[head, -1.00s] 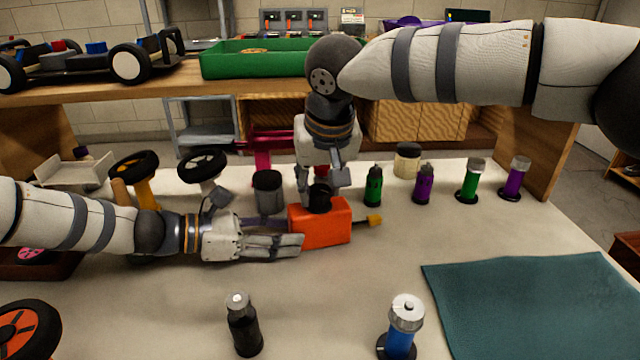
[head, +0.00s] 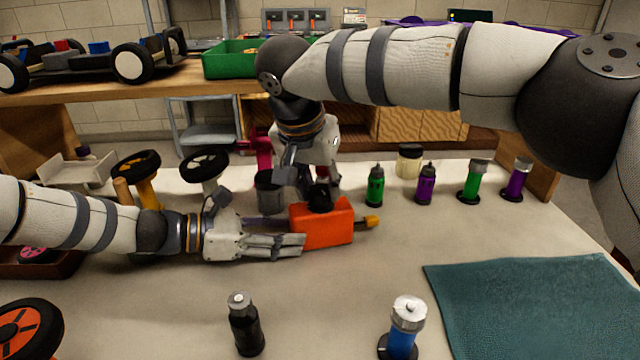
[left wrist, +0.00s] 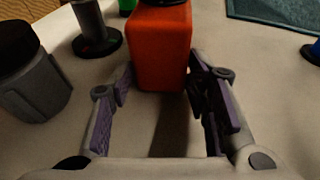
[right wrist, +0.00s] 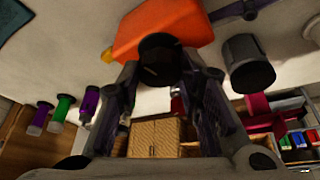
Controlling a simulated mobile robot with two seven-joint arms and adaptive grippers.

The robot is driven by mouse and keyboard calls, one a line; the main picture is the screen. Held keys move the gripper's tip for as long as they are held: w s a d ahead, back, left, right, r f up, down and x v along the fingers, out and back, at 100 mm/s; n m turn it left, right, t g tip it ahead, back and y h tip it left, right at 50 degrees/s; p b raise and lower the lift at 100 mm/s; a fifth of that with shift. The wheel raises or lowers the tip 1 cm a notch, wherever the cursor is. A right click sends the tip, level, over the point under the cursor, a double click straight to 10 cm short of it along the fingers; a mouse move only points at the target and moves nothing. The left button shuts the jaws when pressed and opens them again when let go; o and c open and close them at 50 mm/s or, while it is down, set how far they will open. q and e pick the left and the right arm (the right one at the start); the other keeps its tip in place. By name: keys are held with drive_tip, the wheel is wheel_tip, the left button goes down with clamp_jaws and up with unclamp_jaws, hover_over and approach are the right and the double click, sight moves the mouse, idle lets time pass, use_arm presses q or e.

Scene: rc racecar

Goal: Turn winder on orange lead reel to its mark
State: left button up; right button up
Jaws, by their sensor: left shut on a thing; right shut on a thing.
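The orange lead reel (head: 322,228) sits on the pale bench top in the head view, with a yellow plug (head: 371,222) at its right end. Its black winder (head: 320,199) is on top and also shows in the right wrist view (right wrist: 162,58). My left gripper (head: 300,245) lies low along the bench, shut on the reel's left end; its fingers flank the orange body (left wrist: 160,50) in the left wrist view. My right gripper (right wrist: 162,75) comes from behind and above, shut on the winder. I cannot make out the mark.
A grey cup (head: 269,193) stands close left of the reel. Green (head: 375,187) and purple (head: 425,185) bottles stand to its right. A black bottle (head: 245,323) and blue cylinder (head: 403,328) stand in front. A teal mat (head: 545,305) lies at right.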

drive_tip(key=shift+w+a+m+g+h, duration=0.1)
drive_tip(key=shift+m+g+h, duration=0.2)
drive_tip(key=shift+m, duration=0.7)
drive_tip(key=shift+m+g+h, duration=0.2)
drive_tip(key=shift+m+h, duration=0.2)
drive_tip(key=shift+m, duration=0.6)
drive_tip(key=o, duration=1.2)
drive_tip(key=v, duration=0.7)
drive_tip(key=shift+a+r, duration=0.15)
drive_tip(key=shift+r, duration=0.05)
